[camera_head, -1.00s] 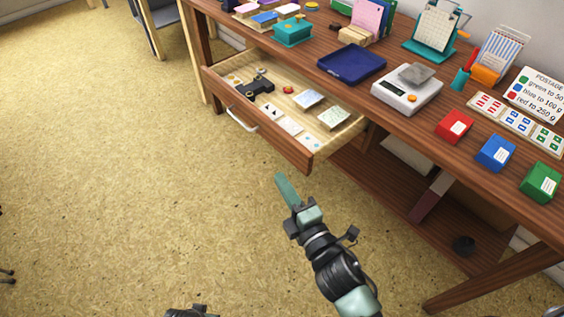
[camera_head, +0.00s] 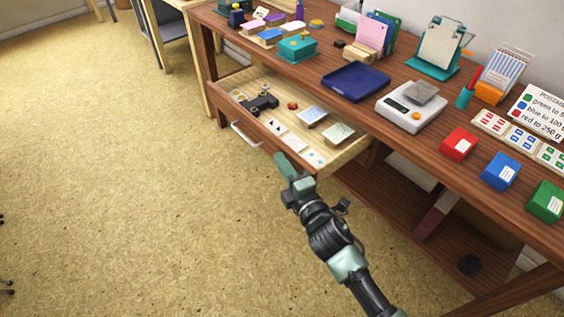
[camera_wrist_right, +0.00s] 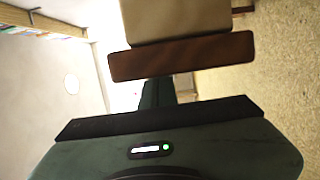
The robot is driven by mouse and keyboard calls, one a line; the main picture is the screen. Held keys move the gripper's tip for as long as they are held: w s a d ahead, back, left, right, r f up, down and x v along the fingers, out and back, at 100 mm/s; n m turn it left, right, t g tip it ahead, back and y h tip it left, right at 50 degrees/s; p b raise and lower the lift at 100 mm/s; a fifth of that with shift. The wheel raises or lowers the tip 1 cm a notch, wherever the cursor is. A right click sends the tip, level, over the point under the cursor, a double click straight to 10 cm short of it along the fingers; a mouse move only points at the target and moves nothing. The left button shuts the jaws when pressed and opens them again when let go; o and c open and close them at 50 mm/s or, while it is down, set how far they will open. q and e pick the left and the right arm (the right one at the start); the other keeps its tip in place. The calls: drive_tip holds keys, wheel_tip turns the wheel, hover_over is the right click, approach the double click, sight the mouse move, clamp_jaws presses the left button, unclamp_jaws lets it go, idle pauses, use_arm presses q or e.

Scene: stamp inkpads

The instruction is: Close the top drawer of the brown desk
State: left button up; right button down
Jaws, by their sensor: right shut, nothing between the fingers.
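The brown desk (camera_head: 455,110) has its top drawer (camera_head: 268,140) pulled out, with the wooden inside and small items in view. The drawer's pale handle (camera_head: 245,136) is on the front panel. My right gripper (camera_head: 284,166) is shut and empty, at the right part of the drawer front. In the head view its tip overlaps the panel, and I cannot tell whether they touch. In the right wrist view the brown drawer front (camera_wrist_right: 182,56) lies across, just beyond the dark fingers (camera_wrist_right: 157,92). My left gripper is out of view.
The desk top holds a blue tray (camera_head: 355,82), a white scale (camera_head: 411,107), and red (camera_head: 459,143), blue (camera_head: 500,171) and green (camera_head: 545,201) boxes. A lower shelf (camera_head: 400,225) is under the desk. The floor (camera_head: 130,210) in front is clear.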

sight(339, 130)
drive_tip(key=shift+d, duration=0.1)
